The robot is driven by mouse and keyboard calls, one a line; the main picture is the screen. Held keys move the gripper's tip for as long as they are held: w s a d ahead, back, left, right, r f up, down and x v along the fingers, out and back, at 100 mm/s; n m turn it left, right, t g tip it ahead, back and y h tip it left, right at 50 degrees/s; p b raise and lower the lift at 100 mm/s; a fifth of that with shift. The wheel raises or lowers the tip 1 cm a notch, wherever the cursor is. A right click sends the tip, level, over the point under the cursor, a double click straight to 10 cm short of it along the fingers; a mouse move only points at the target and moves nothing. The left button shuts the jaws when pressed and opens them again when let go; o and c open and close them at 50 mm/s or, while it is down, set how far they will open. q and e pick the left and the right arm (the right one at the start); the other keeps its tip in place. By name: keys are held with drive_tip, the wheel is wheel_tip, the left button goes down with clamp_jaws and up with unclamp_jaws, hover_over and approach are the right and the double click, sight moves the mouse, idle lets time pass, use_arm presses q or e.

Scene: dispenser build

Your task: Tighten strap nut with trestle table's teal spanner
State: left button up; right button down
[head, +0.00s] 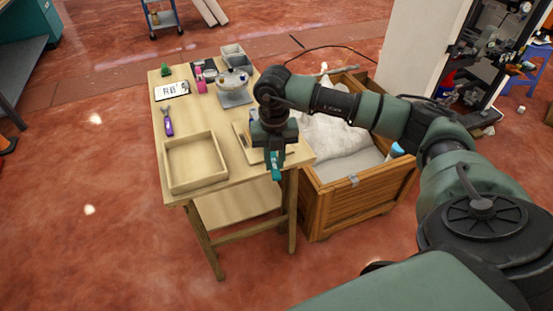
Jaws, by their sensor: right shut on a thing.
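My right gripper (275,152) is over the front right corner of the wooden trestle table (232,188), pointing down. It is shut on a teal spanner (276,171), whose teal part hangs below the fingers near the table's edge. My wrist hides the rest of the spanner. I cannot make out a strap or its nut. My left gripper is not in view.
An empty wooden tray (195,186) lies at the table's front. A purple-handled tool (168,123), a clipboard (172,90), a pink bottle (200,83) and a dispenser-like device (234,91) are further back. A wooden crate (345,205) with white sacks stands right of the table.

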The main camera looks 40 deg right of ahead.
drive_tip(key=shift+w+a+m, duration=0.55)
drive_tip(key=shift+a+m, duration=0.25)
drive_tip(key=shift+m, duration=0.2)
drive_tip(key=shift+w+a+m+p, duration=0.4)
drive_tip(key=shift+w+a+m, duration=0.45)
drive_tip(key=shift+m, duration=0.25)
drive_tip(key=shift+a, duration=0.15)
